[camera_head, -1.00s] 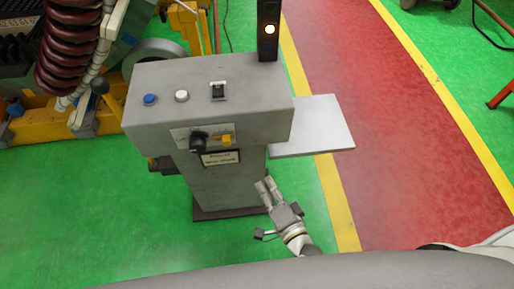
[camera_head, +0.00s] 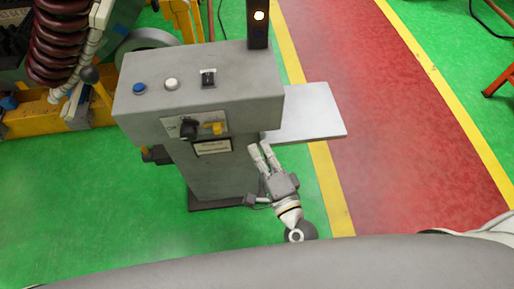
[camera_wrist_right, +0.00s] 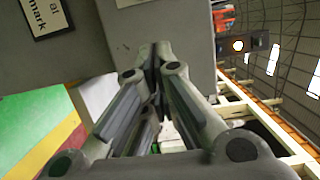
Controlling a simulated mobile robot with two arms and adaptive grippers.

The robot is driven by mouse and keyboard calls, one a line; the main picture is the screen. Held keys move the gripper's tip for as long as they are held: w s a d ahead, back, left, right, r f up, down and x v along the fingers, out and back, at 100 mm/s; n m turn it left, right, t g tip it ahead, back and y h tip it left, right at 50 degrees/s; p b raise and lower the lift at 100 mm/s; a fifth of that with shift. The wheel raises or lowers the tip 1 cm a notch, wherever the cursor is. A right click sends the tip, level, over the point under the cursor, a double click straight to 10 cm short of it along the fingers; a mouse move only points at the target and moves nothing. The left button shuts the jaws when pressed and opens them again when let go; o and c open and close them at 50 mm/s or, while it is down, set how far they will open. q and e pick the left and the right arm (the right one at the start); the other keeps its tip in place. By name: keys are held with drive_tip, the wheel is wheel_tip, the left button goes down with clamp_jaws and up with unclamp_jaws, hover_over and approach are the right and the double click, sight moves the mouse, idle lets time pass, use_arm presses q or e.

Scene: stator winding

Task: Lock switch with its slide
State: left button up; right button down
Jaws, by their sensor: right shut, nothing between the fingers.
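The switch, a black rotary knob (camera_head: 189,130), sits on a light plate on the front face of the grey control box. The yellow slide (camera_head: 215,128) is on the same plate, just right of the knob. My right gripper (camera_head: 263,148) is below and to the right of the plate, in front of the pedestal, apart from the switch and slide. In the right wrist view its fingers (camera_wrist_right: 157,60) are together with nothing between them, close to a grey surface. The switch and slide do not show in the wrist view. My left gripper is not in view.
The grey control box (camera_head: 240,80) has a blue button (camera_head: 139,88), a white button (camera_head: 171,84) and a black switch (camera_head: 208,78) on top. A light side shelf (camera_head: 312,112) juts out to its right. A dark signal post (camera_head: 258,30) stands behind.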

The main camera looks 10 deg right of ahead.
sight(224, 124)
drive_tip(key=p+x, duration=0.1)
drive_tip(key=x, duration=0.6)
drive_tip(key=shift+w+r, duration=0.15)
drive_tip(key=shift+w, duration=0.2)
drive_tip(key=a, duration=0.2)
drive_tip(key=shift+s+a, duration=0.1)
drive_tip(key=shift+a, duration=0.95)
drive_tip(key=shift+a, duration=0.1)
drive_tip(key=shift+a, duration=1)
drive_tip(key=shift+s, duration=0.1)
